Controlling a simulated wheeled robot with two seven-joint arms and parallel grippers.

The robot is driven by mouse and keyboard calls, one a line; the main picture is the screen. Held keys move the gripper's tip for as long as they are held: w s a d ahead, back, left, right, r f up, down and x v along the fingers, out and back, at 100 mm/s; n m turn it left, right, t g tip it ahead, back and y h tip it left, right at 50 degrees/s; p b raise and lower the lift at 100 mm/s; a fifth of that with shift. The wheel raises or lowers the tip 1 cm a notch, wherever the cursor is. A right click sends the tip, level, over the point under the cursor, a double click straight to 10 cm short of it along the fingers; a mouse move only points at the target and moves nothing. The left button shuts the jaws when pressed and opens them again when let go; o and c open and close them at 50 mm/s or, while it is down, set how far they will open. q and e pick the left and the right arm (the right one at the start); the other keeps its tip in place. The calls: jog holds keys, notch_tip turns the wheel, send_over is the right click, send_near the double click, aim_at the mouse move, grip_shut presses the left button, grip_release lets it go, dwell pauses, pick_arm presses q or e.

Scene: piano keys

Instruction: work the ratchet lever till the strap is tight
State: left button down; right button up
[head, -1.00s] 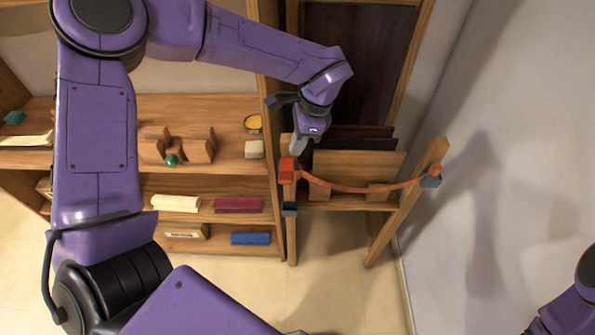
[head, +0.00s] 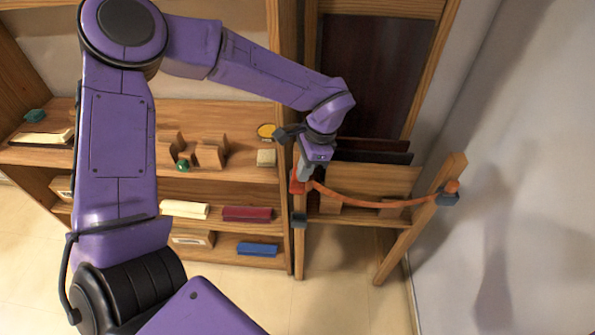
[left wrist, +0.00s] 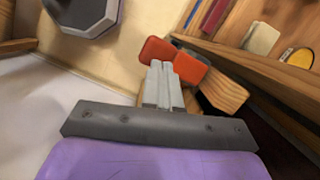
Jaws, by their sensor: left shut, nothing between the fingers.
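The orange ratchet lever (head: 297,187) sits on the left post of a wooden rack. The orange strap (head: 375,203) runs from there to the right post and sags in the middle. My left gripper (head: 304,173) is shut and empty, with its fingertips right at the lever and covering part of it. In the left wrist view, the grey fingers (left wrist: 162,82) are together in front of the orange lever (left wrist: 190,68); I cannot tell whether they touch it. My right gripper is not in view.
A grey-blue fitting (head: 447,199) holds the strap's far end on the right post (head: 425,220). Dark and wooden boards (head: 365,180) stand behind the strap. Shelves (head: 120,195) with small blocks are left of the rack. A white wall closes the right side.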

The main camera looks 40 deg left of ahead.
pick_arm(q)
jog(key=shift+s+a+f, duration=0.1)
jog(key=shift+s+f, duration=0.05)
jog(key=shift+f, duration=0.5)
jog(key=shift+f, duration=0.15)
